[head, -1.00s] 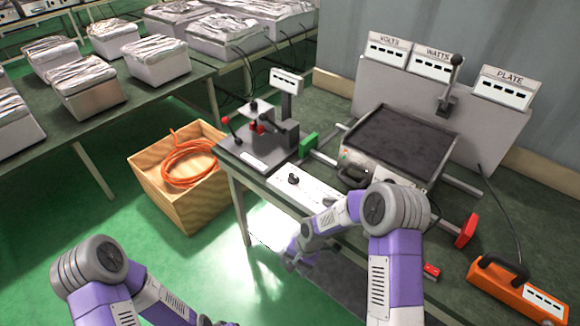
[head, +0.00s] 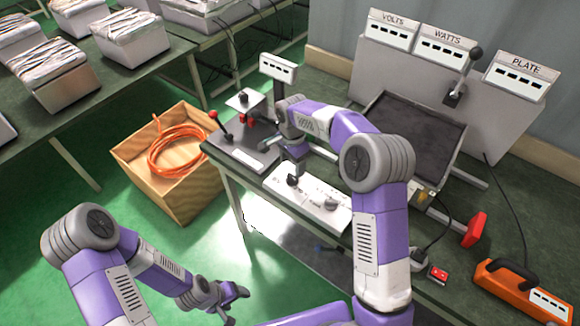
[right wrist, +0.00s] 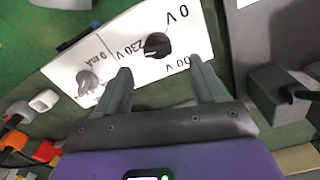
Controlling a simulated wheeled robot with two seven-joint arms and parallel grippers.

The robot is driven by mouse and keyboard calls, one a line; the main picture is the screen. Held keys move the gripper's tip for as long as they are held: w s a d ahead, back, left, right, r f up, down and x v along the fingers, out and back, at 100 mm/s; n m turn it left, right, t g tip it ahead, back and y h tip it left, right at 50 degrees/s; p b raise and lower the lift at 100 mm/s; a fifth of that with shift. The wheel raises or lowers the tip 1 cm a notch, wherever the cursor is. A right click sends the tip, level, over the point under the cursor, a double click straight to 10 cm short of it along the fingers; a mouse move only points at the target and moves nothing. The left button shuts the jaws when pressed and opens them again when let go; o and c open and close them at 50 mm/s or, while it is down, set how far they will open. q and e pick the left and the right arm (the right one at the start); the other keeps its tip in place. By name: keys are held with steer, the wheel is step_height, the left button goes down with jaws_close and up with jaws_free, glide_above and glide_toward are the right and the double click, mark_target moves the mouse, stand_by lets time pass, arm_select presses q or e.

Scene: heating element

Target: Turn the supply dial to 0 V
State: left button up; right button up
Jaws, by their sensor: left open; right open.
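The supply panel (head: 325,202) is a white plate on the near edge of the bench. Its black supply dial (head: 293,180) sits toward the panel's left end. The right wrist view shows the black dial (right wrist: 157,45) among the marks 0 V, 230 V and a partly cut-off one; I cannot tell surely which mark it points at. A grey knob (right wrist: 87,80) is beside it, near 0 mA. My right gripper (right wrist: 162,78) is open, its two fingers just short of the dial and apart from it. My left gripper (head: 235,297) is open and empty, low over the floor.
A lever stand with a display (head: 278,68) is behind the panel. The dark heating plate (head: 415,135) stands to the right, partly hidden by my right arm. A wooden crate (head: 185,205) holds orange hose.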

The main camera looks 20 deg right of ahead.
mark_target(292, 177)
steer(key=f, duration=0.4)
steer(key=shift+s+f+b, duration=0.15)
steer(key=shift+s+b, duration=0.1)
steer(key=shift+b, duration=0.05)
steer(key=shift+f, duration=0.7)
steer(key=shift+w, duration=0.1)
steer(key=c, duration=1.1)
steer(key=shift+o, duration=0.2)
